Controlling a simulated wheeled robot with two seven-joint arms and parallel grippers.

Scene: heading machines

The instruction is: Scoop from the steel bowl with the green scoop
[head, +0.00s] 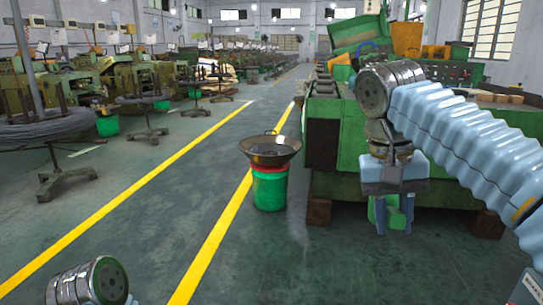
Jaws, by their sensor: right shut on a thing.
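The steel bowl (270,157), wide and shallow with a loop handle at its far rim, sits on a green bucket with a red upper part. Its contents are too small to tell. My right gripper (392,200) hangs pointing down, right of the bowl and apart from it, in front of the green machine. It is shut on the green scoop (393,217), whose green parts show beneath and between the fingers. The rest of the scoop's shape is hard to make out. Of my left arm only a metal joint shows at the bottom left; its gripper is out of view.
The green bucket (270,193) stands on the floor by a yellow line. A large green machine (345,135) on brown blocks stands close behind my right gripper. Wire coils on stands (55,130) and more machines line the left. The aisle floor between is clear.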

